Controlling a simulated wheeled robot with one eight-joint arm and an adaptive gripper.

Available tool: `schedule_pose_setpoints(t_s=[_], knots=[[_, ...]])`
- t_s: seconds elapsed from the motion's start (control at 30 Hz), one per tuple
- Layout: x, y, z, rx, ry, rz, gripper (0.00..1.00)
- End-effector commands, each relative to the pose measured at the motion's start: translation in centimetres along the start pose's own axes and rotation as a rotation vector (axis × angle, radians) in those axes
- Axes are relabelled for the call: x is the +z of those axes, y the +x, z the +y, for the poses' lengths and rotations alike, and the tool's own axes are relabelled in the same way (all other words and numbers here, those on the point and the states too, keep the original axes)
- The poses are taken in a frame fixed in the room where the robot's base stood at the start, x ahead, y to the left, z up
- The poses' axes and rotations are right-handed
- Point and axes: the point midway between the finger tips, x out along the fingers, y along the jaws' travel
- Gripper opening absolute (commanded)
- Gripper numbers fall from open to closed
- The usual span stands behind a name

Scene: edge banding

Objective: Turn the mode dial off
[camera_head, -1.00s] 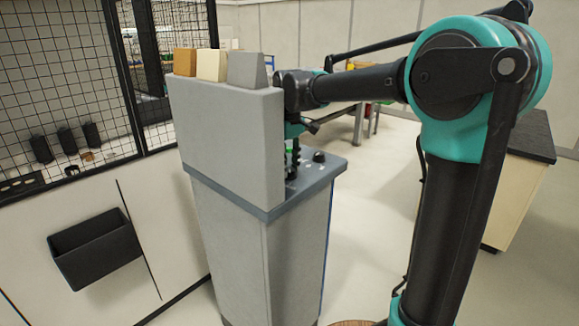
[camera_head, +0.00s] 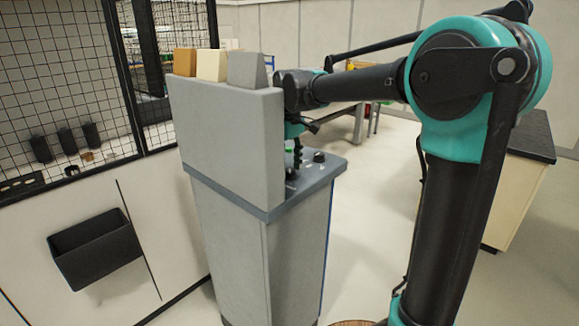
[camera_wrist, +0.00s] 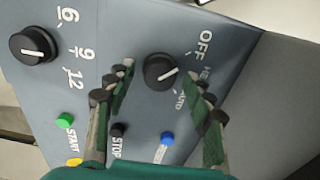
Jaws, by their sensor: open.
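The mode dial (camera_wrist: 160,70) is a round black knob with a white pointer line on the grey sloped panel in the wrist view. OFF, a partly hidden HE… label and AUTO are printed to its right. The pointer aims right, away from OFF, toward the HE…/AUTO side; which of these two is unclear. My gripper (camera_wrist: 160,82) is open, with one green-padded finger on each side of the dial. Whether the pads touch it I cannot tell. In the head view my gripper (camera_head: 297,158) points down at the console top, partly hidden by the upright grey panel.
A second black dial (camera_wrist: 34,46) marked 6, 9, 12 is at the left. Green START (camera_wrist: 65,120), black STOP (camera_wrist: 119,130) and blue (camera_wrist: 167,138) buttons sit below. The upright grey panel (camera_head: 228,140) stands close beside my gripper, with blocks on top.

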Motion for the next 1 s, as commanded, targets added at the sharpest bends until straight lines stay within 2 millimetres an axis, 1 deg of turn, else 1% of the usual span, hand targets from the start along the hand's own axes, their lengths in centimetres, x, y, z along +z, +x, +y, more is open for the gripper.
schedule_pose_setpoints(t_s=[0.17,0.27,0.37,0.6,0.7,0.83,1.0], knots=[[0.0,-0.2,0.0,0.000,0.000,0.000,0.53],[0.0,-1.1,0.0,0.000,0.000,0.000,0.53],[0.0,-2.7,0.0,0.000,0.000,0.000,0.53],[0.0,-7.7,0.0,0.000,0.000,0.000,0.53],[0.0,-9.4,0.0,0.000,0.000,0.000,0.53],[0.0,-11.0,0.0,0.000,0.000,0.000,0.53],[0.0,-11.9,0.0,0.000,0.000,0.000,0.53]])
